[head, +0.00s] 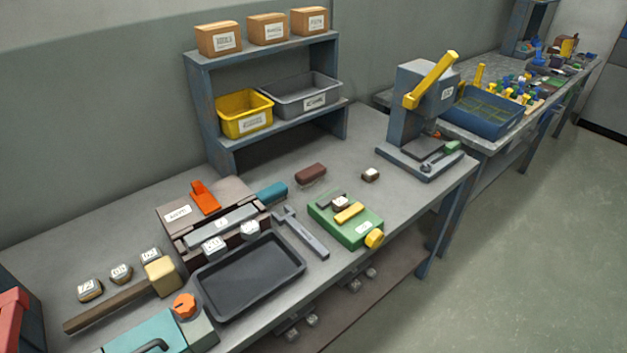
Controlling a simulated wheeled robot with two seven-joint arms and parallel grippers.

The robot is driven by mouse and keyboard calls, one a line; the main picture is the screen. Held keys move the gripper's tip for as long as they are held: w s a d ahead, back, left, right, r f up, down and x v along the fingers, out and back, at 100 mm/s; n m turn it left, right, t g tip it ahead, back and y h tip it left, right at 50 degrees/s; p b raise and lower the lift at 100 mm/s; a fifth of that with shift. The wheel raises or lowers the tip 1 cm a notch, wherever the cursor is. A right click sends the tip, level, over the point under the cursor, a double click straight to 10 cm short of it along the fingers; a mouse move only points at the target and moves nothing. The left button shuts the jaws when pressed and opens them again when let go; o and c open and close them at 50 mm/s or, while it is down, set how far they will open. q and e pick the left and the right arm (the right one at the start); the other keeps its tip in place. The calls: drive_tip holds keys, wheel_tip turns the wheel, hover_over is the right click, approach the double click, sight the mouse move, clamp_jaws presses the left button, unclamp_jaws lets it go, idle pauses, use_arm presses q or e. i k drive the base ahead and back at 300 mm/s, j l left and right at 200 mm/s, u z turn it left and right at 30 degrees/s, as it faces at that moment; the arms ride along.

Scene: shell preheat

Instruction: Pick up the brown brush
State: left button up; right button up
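The brown brush (311,173) lies on the grey workbench, toward the back and right of the middle. Its reddish-brown back faces up, with a paler strip showing below it. It stands apart from the things around it, and nothing covers it. Neither of my grippers shows in the head view.
A teal-handled tool (271,192) lies left of the brush. A grey caliper-like tool (300,233), a green fixture (346,222), and a black tray (207,284) are nearer. A small block (370,174) and a press (403,133) stand right. A shelf (198,98) rises behind.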

sight(308, 176)
drive_tip(key=i+l+u, duration=0.15)
drive_tip(key=l+u, duration=0.7)
drive_tip(key=l, duration=0.15)
drive_tip(key=l+u, duration=0.4)
drive_tip(key=i+l, duration=0.05)
drive_tip(key=l, duration=0.1)
